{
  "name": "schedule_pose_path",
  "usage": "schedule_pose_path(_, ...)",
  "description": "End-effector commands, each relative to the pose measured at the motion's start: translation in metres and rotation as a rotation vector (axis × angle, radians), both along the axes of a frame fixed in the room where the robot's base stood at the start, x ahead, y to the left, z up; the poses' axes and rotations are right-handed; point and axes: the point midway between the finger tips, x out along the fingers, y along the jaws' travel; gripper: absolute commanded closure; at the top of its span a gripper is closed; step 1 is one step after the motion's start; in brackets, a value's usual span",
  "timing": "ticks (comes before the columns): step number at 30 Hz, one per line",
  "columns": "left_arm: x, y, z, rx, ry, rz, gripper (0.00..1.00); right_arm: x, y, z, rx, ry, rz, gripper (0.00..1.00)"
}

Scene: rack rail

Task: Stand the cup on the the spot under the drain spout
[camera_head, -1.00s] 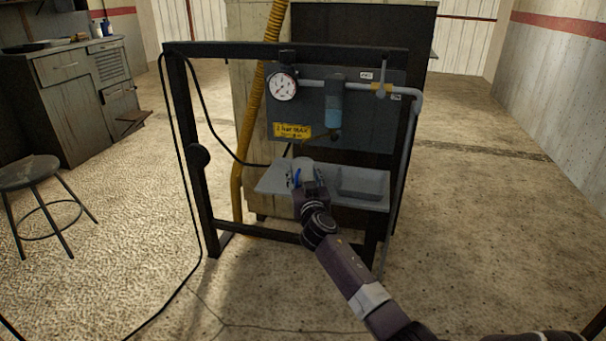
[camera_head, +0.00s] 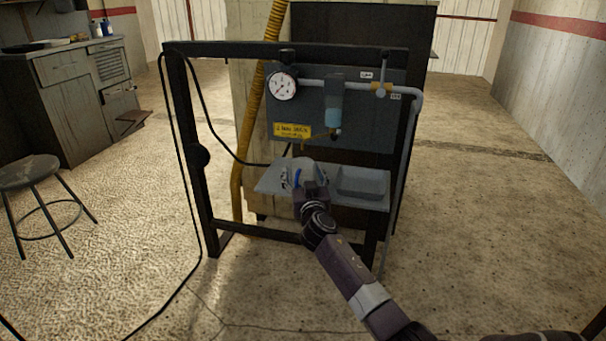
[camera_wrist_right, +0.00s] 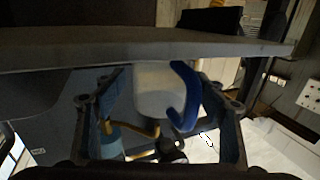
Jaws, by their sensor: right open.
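The white cup (camera_wrist_right: 158,95) with a blue handle (camera_wrist_right: 184,95) is between the spread fingers of my right gripper (camera_wrist_right: 165,85), with gaps beside it. The wrist view looks upside down, and the cup's base appears to meet the shelf. In the head view the cup (camera_head: 303,169) appears on the left part of the grey shelf (camera_head: 270,183), partly hidden by my right gripper (camera_head: 300,182). A thin brass spout (camera_wrist_right: 150,131) shows at the cup's upper end; the exact alignment is unclear. The spot under the cup is hidden. My left gripper is out of view.
The black rack frame (camera_head: 186,140) surrounds the panel with a gauge (camera_head: 283,86), a blue filter bowl (camera_head: 333,113) and a valve (camera_head: 381,89). A recessed basin (camera_head: 362,183) is right of the cup. A stool (camera_head: 30,172) stands far left. Floor on the right is clear.

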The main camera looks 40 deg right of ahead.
Motion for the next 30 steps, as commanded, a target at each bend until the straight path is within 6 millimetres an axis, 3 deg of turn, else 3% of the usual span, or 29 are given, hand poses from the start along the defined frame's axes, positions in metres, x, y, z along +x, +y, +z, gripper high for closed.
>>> schedule_pose_path(8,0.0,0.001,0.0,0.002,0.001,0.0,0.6,-0.011,0.007,-0.001,0.0,0.0,0.002,0.35)
schedule_pose_path(24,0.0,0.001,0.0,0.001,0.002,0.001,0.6,-0.088,0.045,-0.001,0.001,0.0,0.001,0.35)
schedule_pose_path(30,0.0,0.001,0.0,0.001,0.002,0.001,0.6,-0.104,0.053,-0.001,0.0,0.001,0.0,0.35)
